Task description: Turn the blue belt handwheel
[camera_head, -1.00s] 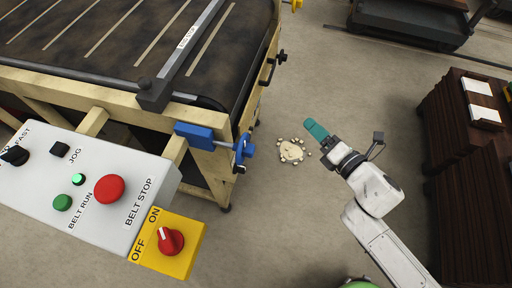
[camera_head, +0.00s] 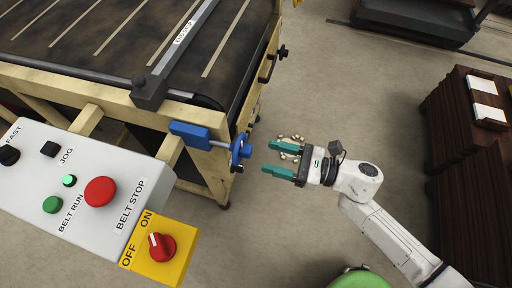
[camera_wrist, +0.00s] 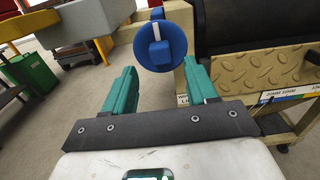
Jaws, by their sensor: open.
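The blue belt handwheel (camera_head: 241,151) is on the corner of the belt table, at the end of a shaft from a blue block (camera_head: 190,134). In the wrist view the handwheel (camera_wrist: 160,46) faces me as a round blue disc with a knob and a pale mark, beyond and between my fingertips. My gripper (camera_head: 279,159) has teal fingers, is open and empty, and points left toward the handwheel with a gap between them. It also shows in the wrist view (camera_wrist: 162,75).
The control panel (camera_head: 70,185) with a red stop button and the yellow switch box (camera_head: 160,250) stand at the lower left. Dark brown furniture (camera_head: 460,150) stands at the right. The floor between is clear.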

